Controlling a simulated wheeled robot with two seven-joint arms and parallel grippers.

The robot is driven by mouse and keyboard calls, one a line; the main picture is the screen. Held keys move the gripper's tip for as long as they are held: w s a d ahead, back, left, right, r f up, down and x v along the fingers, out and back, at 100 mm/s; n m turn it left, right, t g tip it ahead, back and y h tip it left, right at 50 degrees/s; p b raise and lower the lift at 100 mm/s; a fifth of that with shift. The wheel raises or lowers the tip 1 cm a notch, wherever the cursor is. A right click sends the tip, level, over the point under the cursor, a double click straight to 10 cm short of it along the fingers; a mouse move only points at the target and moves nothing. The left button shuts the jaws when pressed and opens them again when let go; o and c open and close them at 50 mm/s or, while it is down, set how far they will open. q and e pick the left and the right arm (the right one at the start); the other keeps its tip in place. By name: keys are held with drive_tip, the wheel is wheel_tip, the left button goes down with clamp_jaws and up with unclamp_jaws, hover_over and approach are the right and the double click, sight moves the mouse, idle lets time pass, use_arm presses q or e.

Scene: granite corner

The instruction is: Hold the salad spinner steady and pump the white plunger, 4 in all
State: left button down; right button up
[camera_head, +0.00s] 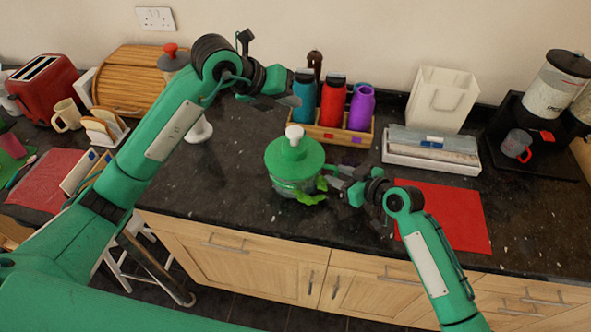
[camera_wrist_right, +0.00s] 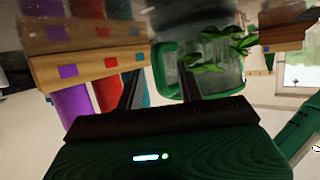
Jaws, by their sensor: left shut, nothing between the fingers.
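The salad spinner stands upright on the dark counter, with a green lid (camera_head: 286,160) and a clear bowl with green leaves (camera_head: 305,195). Its white plunger (camera_head: 294,133) sticks up from the lid's middle. My left gripper (camera_head: 292,101) is shut and empty, above and behind the spinner, by the bottles and apart from the plunger. My right gripper (camera_head: 333,178) is at the spinner's right side. In the right wrist view its fingers (camera_wrist_right: 160,88) stand apart, with the spinner's green handle (camera_wrist_right: 161,57) between or just beyond them. Whether they grip it is unclear.
Behind the spinner, a wooden caddy (camera_head: 345,137) holds several bottles. A red mat (camera_head: 455,217) lies to the right. A white box (camera_head: 430,150) and a coffee maker (camera_head: 555,90) stand further right. A bread box (camera_head: 132,82) is at the back left.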

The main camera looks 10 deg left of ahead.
drive_tip(key=v, duration=1.2)
use_arm(q)
drive_tip(key=shift+d+f, duration=0.1)
use_arm(e)
drive_tip(key=shift+s, duration=0.1)
